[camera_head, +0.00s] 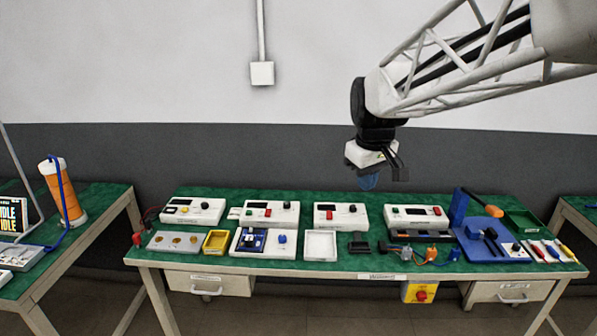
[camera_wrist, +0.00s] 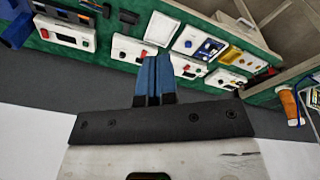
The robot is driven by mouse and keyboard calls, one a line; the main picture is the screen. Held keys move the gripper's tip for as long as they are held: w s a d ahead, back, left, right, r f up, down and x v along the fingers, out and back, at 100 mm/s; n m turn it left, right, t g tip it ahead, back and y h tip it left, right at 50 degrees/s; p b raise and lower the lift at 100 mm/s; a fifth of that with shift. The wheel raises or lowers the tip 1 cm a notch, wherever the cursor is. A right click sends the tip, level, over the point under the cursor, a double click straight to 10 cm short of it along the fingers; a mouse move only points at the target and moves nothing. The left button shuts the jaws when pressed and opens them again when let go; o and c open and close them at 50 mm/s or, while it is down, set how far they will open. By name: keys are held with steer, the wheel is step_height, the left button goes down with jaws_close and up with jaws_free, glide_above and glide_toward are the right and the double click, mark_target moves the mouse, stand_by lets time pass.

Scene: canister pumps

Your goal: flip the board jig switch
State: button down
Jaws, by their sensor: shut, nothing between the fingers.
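A white jig (camera_head: 262,254) with a dark blue board (camera_head: 251,240) sits at the front of the green bench, left of centre. A small blue knob-like part (camera_head: 282,239) stands on its right side; I cannot tell for sure if it is the switch. In the wrist view the jig (camera_wrist: 199,47) shows beyond my fingers, to the right. My gripper (camera_head: 369,182) hangs high above the back of the bench, right of centre, apart from everything. Its blue fingers (camera_wrist: 153,82) are together with nothing between them.
White instrument boxes (camera_head: 341,216) with red and green buttons line the back of the bench. A yellow bin (camera_head: 216,241) and a white tray (camera_head: 320,246) flank the jig. A tall blue stand (camera_head: 458,208) with an orange-ended tool rises at right.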

steer(key=w+a+f+n, duration=0.25)
steer(key=w+a, duration=0.25)
steer(key=w, duration=0.6)
steer(key=n+g, duration=0.2)
steer(key=n, duration=0.7)
glide_above(268, 209)
step_height(268, 209, down, 18)
steer(key=shift+s+d, duration=0.1)
steer(key=shift+s, duration=0.1)
steer(key=shift+f, duration=0.15)
step_height(268, 209, down, 14)
steer(key=shift+r, duration=0.1)
